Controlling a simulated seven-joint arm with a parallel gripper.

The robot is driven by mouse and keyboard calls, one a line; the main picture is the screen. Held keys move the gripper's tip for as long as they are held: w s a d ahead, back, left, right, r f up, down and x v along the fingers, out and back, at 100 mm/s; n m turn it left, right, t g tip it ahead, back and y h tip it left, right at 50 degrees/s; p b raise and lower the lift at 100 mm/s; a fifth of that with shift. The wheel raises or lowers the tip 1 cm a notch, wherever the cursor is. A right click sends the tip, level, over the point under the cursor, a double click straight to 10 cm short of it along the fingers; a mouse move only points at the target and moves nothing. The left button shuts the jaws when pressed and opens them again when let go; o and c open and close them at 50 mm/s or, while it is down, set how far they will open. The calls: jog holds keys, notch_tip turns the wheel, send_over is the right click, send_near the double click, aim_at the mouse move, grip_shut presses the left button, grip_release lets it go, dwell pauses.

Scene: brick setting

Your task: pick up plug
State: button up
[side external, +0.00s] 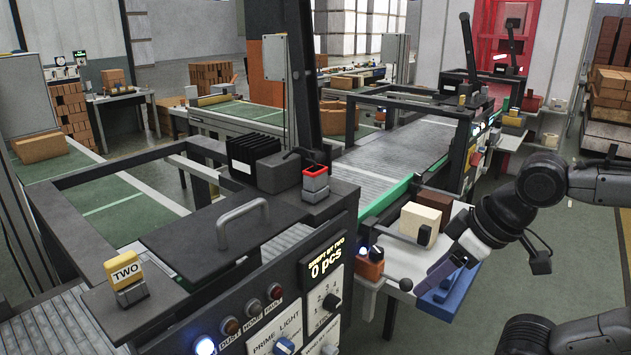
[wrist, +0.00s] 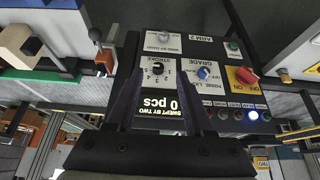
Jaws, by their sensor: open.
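I cannot single out a plug with certainty in either view. A small orange and black piece (side external: 370,268) sits at the panel's right side, by a rod with a black ball end (side external: 406,284). In the wrist view the orange piece (wrist: 106,60) and the ball-ended rod (wrist: 97,35) are left of the fingers. My gripper (side external: 428,284) is in front of the white side shelf, pointing down and left, near the ball end. In the wrist view my gripper (wrist: 160,88) is open, its two dark fingers apart with nothing held between them, facing the control panel.
The control panel (wrist: 205,95) with knobs, buttons and a "0 pcs" display fills much of the wrist view. A conveyor (side external: 395,158) runs behind.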

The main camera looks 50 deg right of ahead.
jog(key=shift+o, duration=1.4)
